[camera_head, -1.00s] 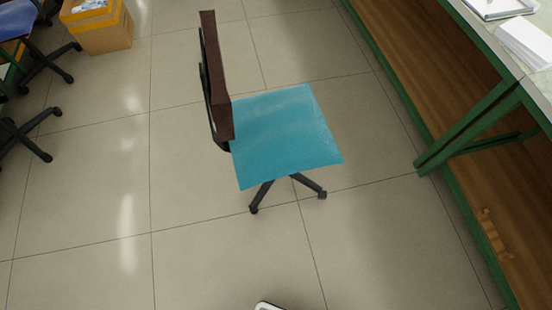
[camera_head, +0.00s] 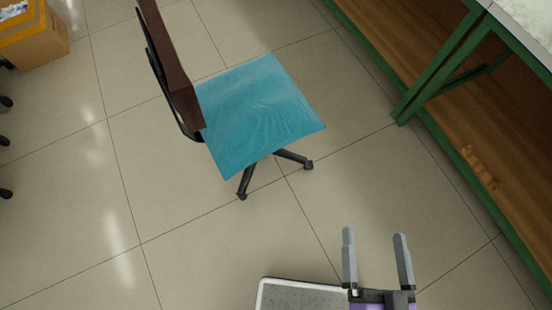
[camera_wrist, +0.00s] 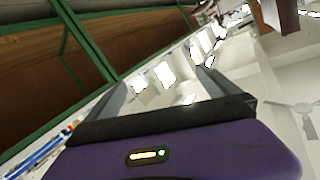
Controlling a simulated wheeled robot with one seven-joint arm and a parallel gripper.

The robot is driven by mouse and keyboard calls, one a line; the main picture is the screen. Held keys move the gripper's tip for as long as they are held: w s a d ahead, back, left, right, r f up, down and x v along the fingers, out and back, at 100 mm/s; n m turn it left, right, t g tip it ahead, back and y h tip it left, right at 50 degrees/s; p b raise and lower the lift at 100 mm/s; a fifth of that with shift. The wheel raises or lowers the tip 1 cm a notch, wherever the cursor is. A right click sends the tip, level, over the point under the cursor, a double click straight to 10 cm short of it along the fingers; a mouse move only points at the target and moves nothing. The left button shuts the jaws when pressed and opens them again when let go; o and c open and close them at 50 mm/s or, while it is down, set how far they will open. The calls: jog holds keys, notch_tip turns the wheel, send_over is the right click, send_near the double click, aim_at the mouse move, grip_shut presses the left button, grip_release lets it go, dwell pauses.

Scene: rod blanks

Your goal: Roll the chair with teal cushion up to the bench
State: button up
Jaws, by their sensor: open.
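The chair with the teal cushion (camera_head: 258,108) stands on the tiled floor in the upper middle of the head view. Its dark brown backrest (camera_head: 172,62) is on the left side, and its black caster legs show below the seat. The bench (camera_head: 460,70), with a green frame and a wooden lower shelf, runs along the right side, apart from the chair. My gripper (camera_head: 376,258) is open and empty, low in the head view, below and right of the chair, not touching it. In the wrist view the bench's green frame (camera_wrist: 90,50) shows at upper left.
A cardboard box (camera_head: 35,38) stands at the upper left. Dark caster feet of other chairs show at the left edge. The floor between the chair and the bench is clear.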

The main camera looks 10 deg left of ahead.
jog(key=w+a+f+m+t+y+b, duration=0.1)
jog(key=w+a+f+m+b, duration=0.2)
jog(key=f, duration=0.5)
jog(key=w+a+f+m+b, duration=0.1)
jog(key=w+a+f+b, duration=0.1)
jog(key=w+f+b, duration=0.35)
jog(key=m+y+b, duration=0.1)
jog(key=m+b, duration=0.8)
jog(key=b, duration=0.2)
send_near(275, 154)
jog(key=w, duration=0.6)
jog(key=shift+w+a+f, duration=0.2)
jog(key=shift+w+a, duration=0.05)
jog(key=shift+w, duration=0.05)
jog(key=shift+w+a, duration=0.2)
jog(key=shift+a, duration=0.15)
jog(key=shift+w, duration=0.1)
jog(key=shift+w+a+b, duration=0.25)
jog(key=shift+w+b, duration=0.15)
jog(key=shift+w, duration=0.85)
jog(key=shift+w+a+b, duration=0.25)
jog(key=shift+w+b, duration=0.1)
jog(key=shift+w, duration=0.85)
jog(key=shift+w+a+b, duration=0.2)
jog(key=shift+w+b, duration=0.2)
jog(key=shift+w, duration=0.85)
